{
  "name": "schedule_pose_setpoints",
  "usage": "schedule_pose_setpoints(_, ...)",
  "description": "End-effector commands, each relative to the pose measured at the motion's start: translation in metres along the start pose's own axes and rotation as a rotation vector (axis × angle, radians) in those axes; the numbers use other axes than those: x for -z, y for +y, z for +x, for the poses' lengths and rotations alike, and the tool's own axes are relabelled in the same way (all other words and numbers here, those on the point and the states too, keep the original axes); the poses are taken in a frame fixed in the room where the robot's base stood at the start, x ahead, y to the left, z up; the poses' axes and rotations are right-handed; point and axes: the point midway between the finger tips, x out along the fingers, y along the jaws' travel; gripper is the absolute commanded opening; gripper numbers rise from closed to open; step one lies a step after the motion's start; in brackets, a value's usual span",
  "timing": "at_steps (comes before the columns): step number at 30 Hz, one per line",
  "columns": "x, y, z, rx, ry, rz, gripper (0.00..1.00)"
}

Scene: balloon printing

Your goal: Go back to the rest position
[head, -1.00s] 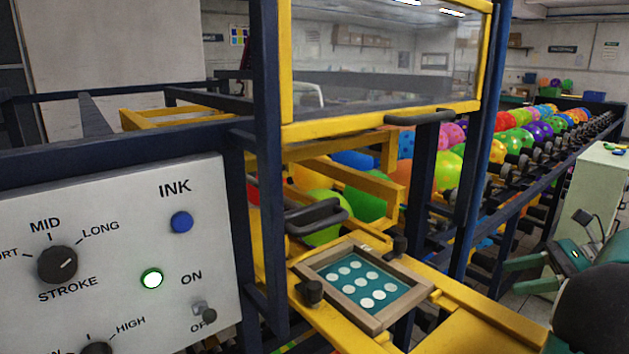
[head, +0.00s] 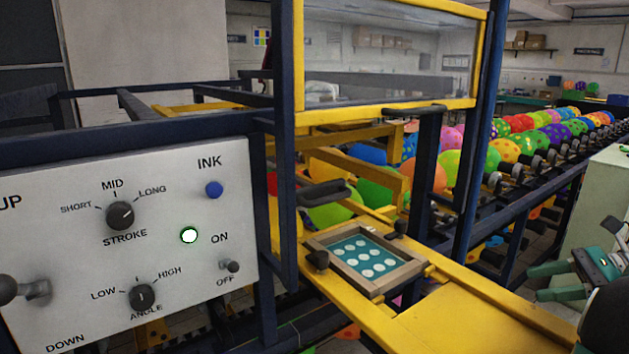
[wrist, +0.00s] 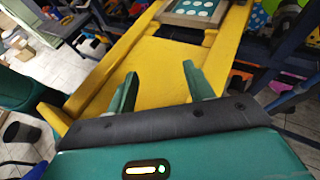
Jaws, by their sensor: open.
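My gripper (wrist: 160,90) is open, with its two green fingers apart and nothing between them in the wrist view. Beyond the fingers is the bare yellow shelf (wrist: 150,60) of the machine. In the head view my gripper (head: 545,283) is at the right edge, to the right of the yellow shelf (head: 455,320) and apart from the framed screen. The wooden-framed screen (head: 368,289), teal with several white dots, sits on the yellow rails. It also shows at the top of the wrist view (wrist: 172,17).
A yellow-framed clear guard (head: 390,60) is raised. Balloons (head: 505,150) line a conveyor behind. A pale cabinet (head: 605,190) stands at the right.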

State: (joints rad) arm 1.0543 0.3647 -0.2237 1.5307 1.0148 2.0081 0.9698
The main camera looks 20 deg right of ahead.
Motion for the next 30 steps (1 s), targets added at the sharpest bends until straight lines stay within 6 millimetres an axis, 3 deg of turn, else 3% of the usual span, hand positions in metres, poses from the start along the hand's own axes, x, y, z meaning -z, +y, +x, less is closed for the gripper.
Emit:
schedule_pose_setpoints(5, -0.004, -0.001, 0.007, -0.008, 0.009, -0.012, 0.52)
schedule_pose_setpoints(17, -0.039, 0.028, 0.105, -0.133, 0.219, -0.275, 0.52)
schedule_pose_setpoints(23, -0.055, 0.072, 0.17, -0.258, 0.385, -0.548, 0.52)
schedule_pose_setpoints(30, -0.055, 0.145, 0.238, -0.463, 0.608, -1.054, 0.52)
